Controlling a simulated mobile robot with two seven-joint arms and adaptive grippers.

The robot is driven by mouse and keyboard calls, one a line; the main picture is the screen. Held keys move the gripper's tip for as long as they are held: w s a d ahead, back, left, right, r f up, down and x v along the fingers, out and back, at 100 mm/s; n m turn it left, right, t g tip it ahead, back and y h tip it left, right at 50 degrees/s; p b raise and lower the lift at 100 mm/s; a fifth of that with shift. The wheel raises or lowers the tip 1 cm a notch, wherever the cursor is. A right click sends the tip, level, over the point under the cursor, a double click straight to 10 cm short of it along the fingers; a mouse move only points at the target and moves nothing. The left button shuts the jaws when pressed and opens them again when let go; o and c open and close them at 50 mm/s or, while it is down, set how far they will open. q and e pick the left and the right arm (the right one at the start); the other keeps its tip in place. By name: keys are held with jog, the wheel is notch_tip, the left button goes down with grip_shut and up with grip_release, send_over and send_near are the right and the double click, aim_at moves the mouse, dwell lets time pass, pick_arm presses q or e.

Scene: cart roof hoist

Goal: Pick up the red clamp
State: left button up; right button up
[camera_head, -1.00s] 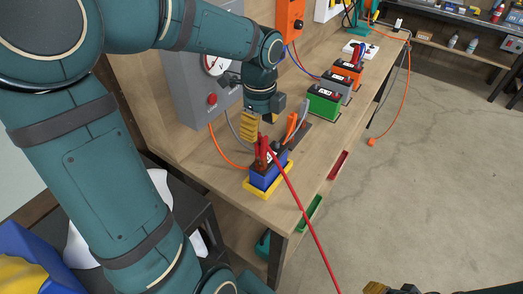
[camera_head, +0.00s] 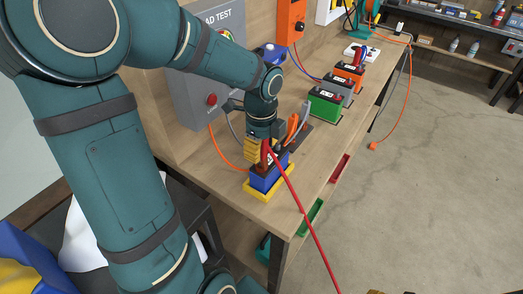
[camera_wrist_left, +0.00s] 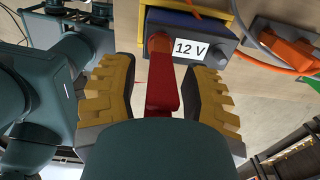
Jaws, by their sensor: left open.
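The red clamp (camera_head: 265,152) stands upright on the blue 12 V battery (camera_head: 263,180), which sits in a yellow tray (camera_head: 257,194) at the near end of the bench. A red cable runs from the clamp down over the bench edge. My left gripper (camera_head: 252,152) is right at the clamp. In the left wrist view its yellow fingers (camera_wrist_left: 158,92) are open, one on each side of the red clamp (camera_wrist_left: 161,88), with gaps between. The clamp's top is hidden behind my wrist there. My right gripper (camera_head: 390,292) may be the sliver at the bottom edge; its jaws cannot be made out.
Orange and black clamps (camera_head: 293,128) stand just beyond the blue battery. Green (camera_head: 325,105), grey and orange batteries line the bench farther back. A grey load test box (camera_head: 208,98) stands at the left.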

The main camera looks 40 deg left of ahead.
pick_arm(q)
grip_shut()
notch_tip(320, 180, up, 10)
jog(key=shift+p, duration=1.1)
